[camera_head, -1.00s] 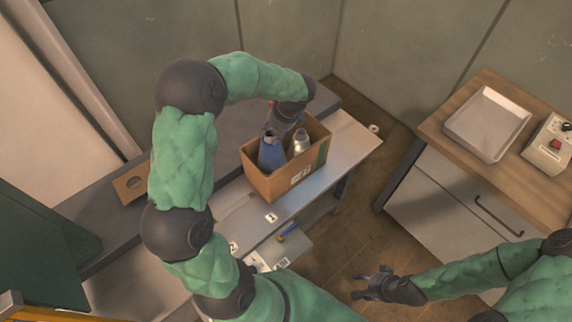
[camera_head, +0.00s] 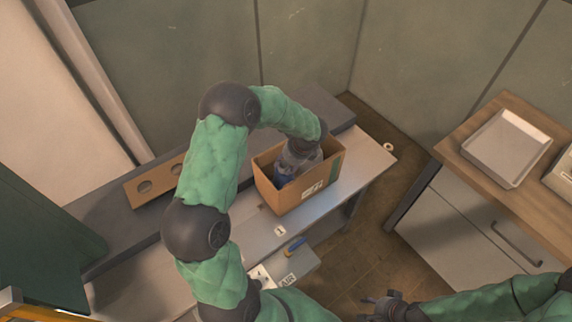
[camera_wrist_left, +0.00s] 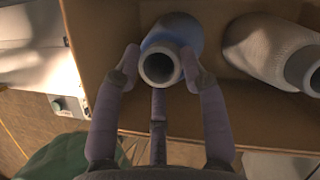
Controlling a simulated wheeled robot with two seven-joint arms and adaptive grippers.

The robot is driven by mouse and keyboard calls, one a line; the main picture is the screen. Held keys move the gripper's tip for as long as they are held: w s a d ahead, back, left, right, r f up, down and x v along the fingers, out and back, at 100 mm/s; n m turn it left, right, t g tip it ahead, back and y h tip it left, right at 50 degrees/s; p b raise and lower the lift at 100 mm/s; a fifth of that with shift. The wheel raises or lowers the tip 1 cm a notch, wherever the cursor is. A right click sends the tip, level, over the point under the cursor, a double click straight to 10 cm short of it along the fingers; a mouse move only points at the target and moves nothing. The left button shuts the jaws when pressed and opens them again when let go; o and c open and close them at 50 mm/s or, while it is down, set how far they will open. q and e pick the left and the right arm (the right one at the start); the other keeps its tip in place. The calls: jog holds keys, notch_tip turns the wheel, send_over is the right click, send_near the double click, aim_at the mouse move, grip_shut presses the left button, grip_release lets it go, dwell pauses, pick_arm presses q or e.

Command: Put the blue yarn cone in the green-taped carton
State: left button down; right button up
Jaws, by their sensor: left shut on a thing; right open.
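My right gripper (camera_head: 378,306) is open and empty, low in the picture.
A brown board with round holes (camera_head: 155,184) lies on the bench's raised back strip. A metal tray (camera_head: 507,148) sits on the wooden-topped cabinet at right. Floor separates bench and cabinet.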

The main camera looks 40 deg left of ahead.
pick_arm(q)
jog(key=shift+r, duration=0.15)
jog(key=c, duration=0.7)
grip_release()
jog(key=shift+f, duration=0.2)
